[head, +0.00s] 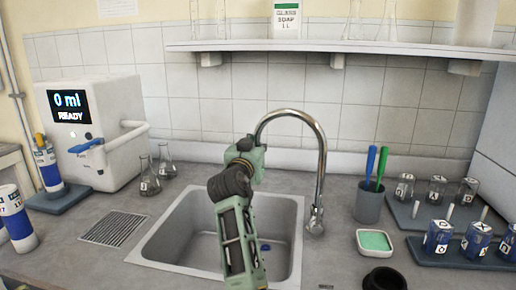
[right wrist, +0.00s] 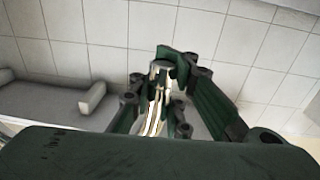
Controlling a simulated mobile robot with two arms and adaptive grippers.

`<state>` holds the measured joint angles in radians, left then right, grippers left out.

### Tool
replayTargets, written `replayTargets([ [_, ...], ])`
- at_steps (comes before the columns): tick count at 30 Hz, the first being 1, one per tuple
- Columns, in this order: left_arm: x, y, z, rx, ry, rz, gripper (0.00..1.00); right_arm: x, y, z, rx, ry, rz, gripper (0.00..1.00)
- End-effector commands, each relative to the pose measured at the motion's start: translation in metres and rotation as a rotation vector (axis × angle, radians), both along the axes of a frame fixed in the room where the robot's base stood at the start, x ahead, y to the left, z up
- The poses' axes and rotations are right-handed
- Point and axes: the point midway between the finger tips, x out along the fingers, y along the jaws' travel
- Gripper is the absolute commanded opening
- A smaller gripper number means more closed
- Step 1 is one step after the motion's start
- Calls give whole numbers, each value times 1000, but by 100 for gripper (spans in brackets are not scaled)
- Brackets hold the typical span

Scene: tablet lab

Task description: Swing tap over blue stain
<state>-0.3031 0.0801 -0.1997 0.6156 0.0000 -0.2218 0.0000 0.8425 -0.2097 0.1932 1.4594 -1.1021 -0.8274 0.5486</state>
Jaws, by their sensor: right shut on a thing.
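The chrome tap (head: 321,160) rises from the counter at the right of the sink, and its spout arches left over the basin. My right gripper (head: 247,153) is shut on the spout end of the tap, above the sink. In the right wrist view, the gripper's dark green fingers (right wrist: 166,88) close around the shiny spout (right wrist: 153,110). A small blue stain (head: 265,248) shows on the sink floor, just right of my right forearm, which hides part of the basin. The grey sink (head: 165,238) is set in the counter. My left gripper is out of view.
A white dispenser (head: 105,95) and flasks (head: 148,180) stand left of the sink. A brush cup (head: 369,202), a green sponge dish (head: 374,242) and trays of beakers (head: 455,255) stand right. A shelf (head: 340,46) runs above.

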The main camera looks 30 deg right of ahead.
Motion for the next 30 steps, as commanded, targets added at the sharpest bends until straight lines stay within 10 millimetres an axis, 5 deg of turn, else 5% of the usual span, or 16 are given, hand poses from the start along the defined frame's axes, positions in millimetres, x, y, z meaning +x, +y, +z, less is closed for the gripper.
replayTargets([
  [5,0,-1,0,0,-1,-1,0,-1,-2,-2,1,4,-5,0],
  [6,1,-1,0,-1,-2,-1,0,-1,-2,-2,1,4,-5,10],
  [15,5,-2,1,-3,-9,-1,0,-1,-2,-1,1,2,-3,36],
  [25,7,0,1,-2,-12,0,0,0,-1,2,0,0,-2,36],
  [30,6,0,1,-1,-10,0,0,0,-1,24,2,-4,-2,36],
])
